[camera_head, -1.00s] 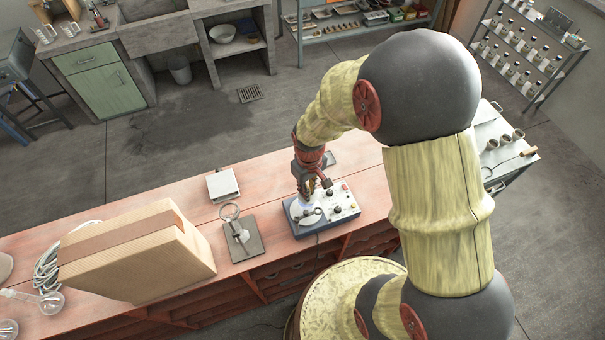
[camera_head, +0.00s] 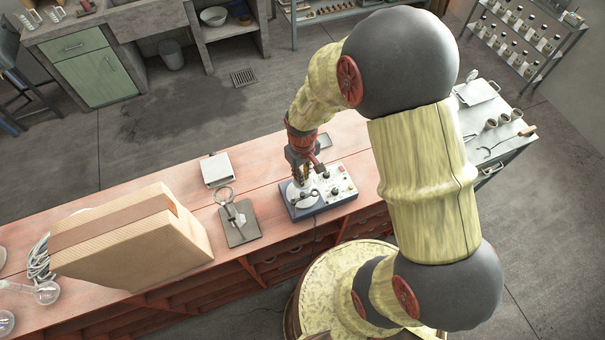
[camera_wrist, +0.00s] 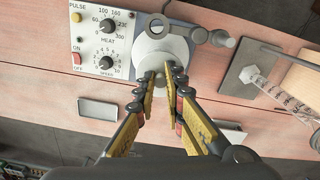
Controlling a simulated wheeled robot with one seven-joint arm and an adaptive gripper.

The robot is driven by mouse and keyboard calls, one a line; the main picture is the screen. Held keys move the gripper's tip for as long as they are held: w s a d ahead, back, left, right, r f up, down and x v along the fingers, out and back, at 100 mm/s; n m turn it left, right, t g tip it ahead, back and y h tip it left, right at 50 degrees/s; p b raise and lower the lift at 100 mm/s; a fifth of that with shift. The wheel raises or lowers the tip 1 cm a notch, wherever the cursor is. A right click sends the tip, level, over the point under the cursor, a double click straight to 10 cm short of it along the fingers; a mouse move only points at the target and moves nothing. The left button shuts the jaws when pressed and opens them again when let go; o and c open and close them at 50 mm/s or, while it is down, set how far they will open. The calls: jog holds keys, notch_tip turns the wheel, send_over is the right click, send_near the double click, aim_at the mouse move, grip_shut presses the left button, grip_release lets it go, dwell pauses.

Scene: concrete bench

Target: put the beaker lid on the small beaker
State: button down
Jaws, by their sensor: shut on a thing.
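My gripper (camera_head: 302,180) is over the pale round plate of a hotplate (camera_head: 335,196) on the red bench. In the wrist view its two yellow fingers (camera_wrist: 161,80) come close together at a small pale disc (camera_wrist: 150,64), apparently the beaker lid. They are shut on it. The disc overlaps the hotplate's round plate (camera_wrist: 176,50), so its height above it is hard to judge. A small grey ring-like shape (camera_wrist: 157,27) shows just beyond the fingertips; I cannot tell whether it is the small beaker's rim.
A dark stand base (camera_head: 239,236) with an upright piece and ring is left of the hotplate. A white flat device (camera_head: 215,169) lies behind it. A big cardboard box (camera_head: 130,245) and glassware (camera_head: 47,292) fill the bench's left. Bare bench lies between hotplate and stand.

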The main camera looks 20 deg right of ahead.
jog(key=shift+f+b, duration=0.35)
jog(key=shift+f, duration=0.1)
dwell(0.6)
jog(key=c, duration=1.8)
grip_release()
jog(key=shift+o, duration=0.3)
jog(key=o, duration=0.3)
jog(key=shift+o, duration=0.2)
jog(key=shift+r, duration=0.1)
jog(key=shift+r+p, duration=2.4)
jog(key=shift+r, duration=1.05)
